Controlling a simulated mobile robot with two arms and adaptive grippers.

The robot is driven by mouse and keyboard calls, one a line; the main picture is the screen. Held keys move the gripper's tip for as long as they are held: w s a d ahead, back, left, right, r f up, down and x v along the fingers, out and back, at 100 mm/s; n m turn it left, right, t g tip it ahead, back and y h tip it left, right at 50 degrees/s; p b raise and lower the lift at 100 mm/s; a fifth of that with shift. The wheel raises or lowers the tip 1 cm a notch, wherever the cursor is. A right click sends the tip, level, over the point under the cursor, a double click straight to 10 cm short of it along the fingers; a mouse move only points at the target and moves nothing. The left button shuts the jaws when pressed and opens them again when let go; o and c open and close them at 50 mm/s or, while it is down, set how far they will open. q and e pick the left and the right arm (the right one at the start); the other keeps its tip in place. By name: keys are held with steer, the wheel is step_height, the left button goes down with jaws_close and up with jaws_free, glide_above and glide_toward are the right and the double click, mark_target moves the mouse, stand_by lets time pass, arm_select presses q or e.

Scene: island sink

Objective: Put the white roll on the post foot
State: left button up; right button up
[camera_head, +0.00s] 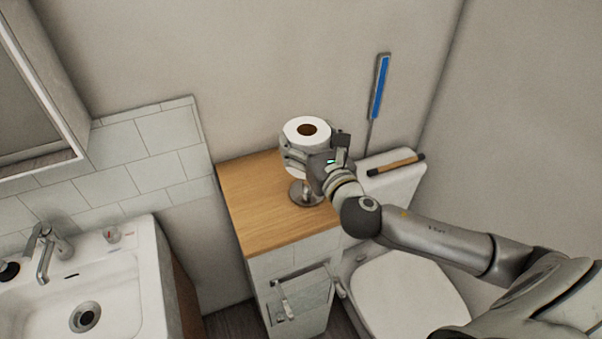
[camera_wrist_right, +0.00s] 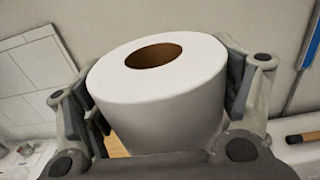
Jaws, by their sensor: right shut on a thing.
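The white roll (camera_head: 306,128) is upright above the wooden cabinet top, with its brown core hole facing up. My right gripper (camera_head: 316,160) is shut on the roll, and its fingers lie on two opposite sides of it. In the wrist view, the roll (camera_wrist_right: 165,95) fills the space between the fingers. The post foot (camera_head: 302,194), a round metal base with a short visible part of the post, stands on the cabinet top below the roll. The roll and gripper hide the rest of the post, so I cannot tell whether it is inside the core. My left gripper is not in view.
The wooden top (camera_head: 270,222) is clear in front and to the left. A wooden-handled item (camera_head: 396,164) lies on the toilet tank at the right. A blue strip-like tool (camera_head: 379,88) is against the wall. A sink (camera_head: 95,285) stands at the left.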

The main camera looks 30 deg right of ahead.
steer(key=f, duration=0.2)
steer(key=s+f, duration=0.1)
steer(key=f, duration=0.1)
steer(key=shift+s, duration=0.15)
steer(key=f, duration=0.3)
steer(key=shift+w+f+b, duration=0.25)
steer(key=shift+w+b, duration=0.05)
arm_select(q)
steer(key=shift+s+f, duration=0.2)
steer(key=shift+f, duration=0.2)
arm_select(e)
steer(key=shift+s+f, duration=0.15)
steer(key=shift+f, duration=0.25)
steer(key=shift+f, duration=0.1)
steer(key=shift+f, duration=0.15)
steer(key=o, duration=1)
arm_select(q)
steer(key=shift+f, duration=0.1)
